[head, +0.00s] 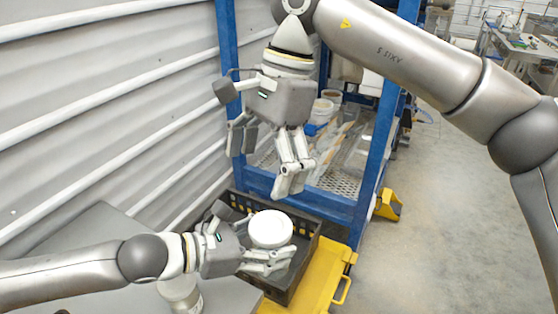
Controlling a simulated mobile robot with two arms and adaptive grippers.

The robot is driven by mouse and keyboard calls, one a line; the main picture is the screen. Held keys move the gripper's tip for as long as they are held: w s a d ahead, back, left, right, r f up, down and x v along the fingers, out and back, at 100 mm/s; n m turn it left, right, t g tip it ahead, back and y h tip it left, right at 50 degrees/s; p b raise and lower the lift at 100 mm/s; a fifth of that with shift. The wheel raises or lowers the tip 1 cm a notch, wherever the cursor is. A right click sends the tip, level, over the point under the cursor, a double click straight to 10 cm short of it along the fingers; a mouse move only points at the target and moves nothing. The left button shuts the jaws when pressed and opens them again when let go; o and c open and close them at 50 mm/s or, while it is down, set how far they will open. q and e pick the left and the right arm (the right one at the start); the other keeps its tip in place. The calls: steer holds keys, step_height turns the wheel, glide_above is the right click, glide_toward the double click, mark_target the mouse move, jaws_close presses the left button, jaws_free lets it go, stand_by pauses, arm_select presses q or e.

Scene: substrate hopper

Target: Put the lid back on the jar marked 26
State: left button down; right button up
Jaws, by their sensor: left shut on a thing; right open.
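My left gripper (272,262) is shut on a white round thing (270,228) with a flat pale top, held above the dark crate. I cannot tell whether it is a lid alone or a lidded jar. A pale jar (182,296) stands on the grey table at the bottom, partly hidden by my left arm. Its top is not clear, and no number can be read on it. My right gripper (264,166) is open and empty, pointing down above and behind the white round thing, apart from it.
A blue rack (372,160) behind holds tubs (321,110) and clear bins. The grey table (105,222) is at left, against a ribbed wall. Open floor lies right.

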mark_target(271, 225)
steer(key=shift+w+d+f+t+h, duration=0.1)
steer(key=shift+w+d+t+h, duration=0.1)
steer(key=shift+w+d+h, duration=0.3)
steer(key=shift+w+d+f+t+h, duration=0.1)
steer(key=shift+d+t+h, duration=0.1)
steer(key=shift+d, duration=0.5)
steer(key=f, duration=0.4)
steer(key=a+f, duration=0.1)
steer(key=f, duration=0.3)
steer(key=s+f, duration=0.1)
steer(key=f, duration=0.3)
steer(key=shift+a, duration=0.2)
steer(key=shift+s, duration=0.1)
steer(key=shift+r, duration=0.1)
steer(key=c, duration=1.2)
steer(key=shift+m, duration=1.7)
